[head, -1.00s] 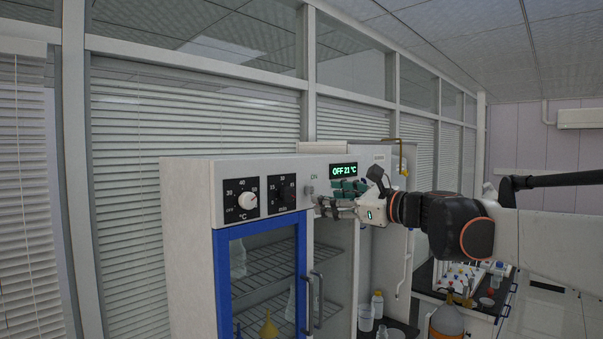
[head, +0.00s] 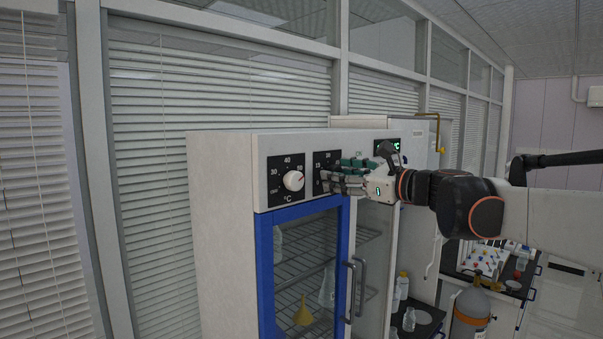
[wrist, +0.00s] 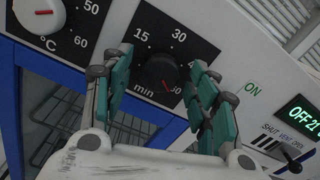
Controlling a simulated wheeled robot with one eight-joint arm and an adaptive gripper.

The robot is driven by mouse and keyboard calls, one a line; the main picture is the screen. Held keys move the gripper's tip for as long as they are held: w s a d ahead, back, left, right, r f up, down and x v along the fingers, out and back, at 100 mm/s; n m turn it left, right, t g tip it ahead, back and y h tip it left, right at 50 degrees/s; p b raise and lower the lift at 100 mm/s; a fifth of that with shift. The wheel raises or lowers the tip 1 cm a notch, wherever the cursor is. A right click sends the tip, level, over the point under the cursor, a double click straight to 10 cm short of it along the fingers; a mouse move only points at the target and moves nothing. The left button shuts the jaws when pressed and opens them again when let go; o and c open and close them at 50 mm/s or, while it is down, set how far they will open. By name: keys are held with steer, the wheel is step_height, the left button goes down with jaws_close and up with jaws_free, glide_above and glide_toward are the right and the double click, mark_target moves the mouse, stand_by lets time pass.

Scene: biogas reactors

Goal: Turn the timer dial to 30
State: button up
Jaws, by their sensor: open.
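The timer dial is a black knob (wrist: 158,72) on a black plate marked 15, 30 and min, with another number at lower right partly covered. Its red pointer line is at the knob's lower right, towards that covered number and away from the 30. My gripper (wrist: 160,62) is open, with one green-padded finger left of the knob and the other right of it. I cannot tell whether either finger touches the knob. In the head view my gripper (head: 331,176) is in front of the timer plate (head: 320,162) and hides the knob.
A white temperature dial (head: 293,181) is just left of the timer. A display (wrist: 298,118) reading OFF 21 and a shut/vent/open lever (wrist: 291,157) are to its right. Below is a blue-framed glass door (head: 264,265) with a handle (head: 351,290).

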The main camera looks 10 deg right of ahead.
steer(key=shift+w+a, duration=0.15)
steer(key=shift+w, duration=0.2)
steer(key=c, duration=1.1)
steer(key=shift+o, duration=0.2)
steer(key=shift+n, duration=0.4)
steer(key=n+b, duration=0.1)
steer(key=n, duration=1)
steer(key=n+b, duration=0.2)
steer(key=n, duration=0.9)
steer(key=shift+s+a+f+n, duration=0.1)
steer(key=shift+s+n, duration=0.1)
steer(key=shift+n, duration=0.2)
